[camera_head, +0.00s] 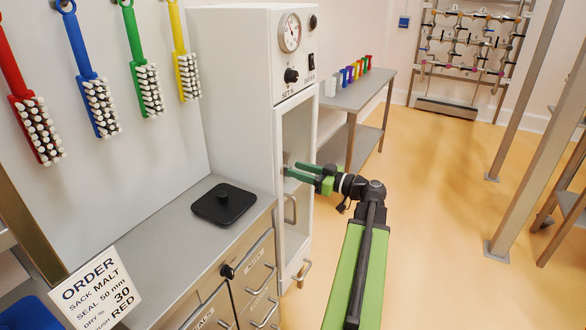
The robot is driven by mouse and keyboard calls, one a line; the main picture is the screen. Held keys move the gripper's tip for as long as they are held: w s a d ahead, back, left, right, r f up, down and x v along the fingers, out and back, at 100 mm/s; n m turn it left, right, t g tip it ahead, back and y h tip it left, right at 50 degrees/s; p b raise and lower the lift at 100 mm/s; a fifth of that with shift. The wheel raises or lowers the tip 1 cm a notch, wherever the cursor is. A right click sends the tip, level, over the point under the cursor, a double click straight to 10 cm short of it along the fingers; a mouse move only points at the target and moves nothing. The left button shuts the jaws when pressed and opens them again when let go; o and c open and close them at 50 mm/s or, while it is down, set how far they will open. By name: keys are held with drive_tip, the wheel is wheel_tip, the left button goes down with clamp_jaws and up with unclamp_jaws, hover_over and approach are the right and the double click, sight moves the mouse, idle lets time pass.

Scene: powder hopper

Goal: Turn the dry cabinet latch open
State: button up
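The dry cabinet (235,85) is a tall white box with a round gauge and a black knob on its upper front. Its narrow door (295,125) has a white frame and looks closed. My gripper (290,170), with green fingers, reaches from the right to the door at mid height. A small pale part (287,158) shows beside the fingertips; it may be the latch, but the fingers partly hide it. I cannot tell whether they touch it or how far apart they are. A curved metal handle (290,210) sits lower on the door.
Another bar handle (302,272) juts out low down.

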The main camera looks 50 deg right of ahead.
drive_tip(key=shift+x, duration=1.45)
